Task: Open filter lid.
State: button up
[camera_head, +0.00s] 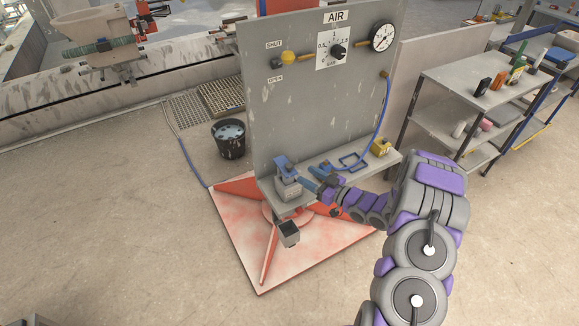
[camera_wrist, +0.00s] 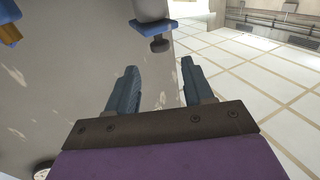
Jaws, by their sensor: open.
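A grey box-like unit (camera_head: 288,188) with a blue upper part (camera_head: 284,165) stands at the left end of the shelf on the grey air panel. I cannot tell for certain which part is the filter lid. My gripper (camera_head: 308,177) is just right of this unit, with blue fingers pointing toward it. In the wrist view my gripper (camera_wrist: 160,82) is open, with nothing between its fingers. Beyond the fingers, a blue block (camera_wrist: 153,28) with a dark round knob (camera_wrist: 159,45) shows at the top. Contact is not visible.
The upright panel (camera_head: 300,110) carries a gauge (camera_head: 382,37), a regulator knob (camera_head: 338,51) and a yellow valve handle (camera_head: 288,57). A yellow block (camera_head: 380,147) and blue hose (camera_head: 385,105) are right of my gripper. A grey cup (camera_head: 289,233) hangs below the shelf.

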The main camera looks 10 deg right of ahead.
aim_at(289, 164)
jog(key=b+x, duration=0.1)
jog(key=x, duration=0.8)
grip_shut()
dwell(0.4)
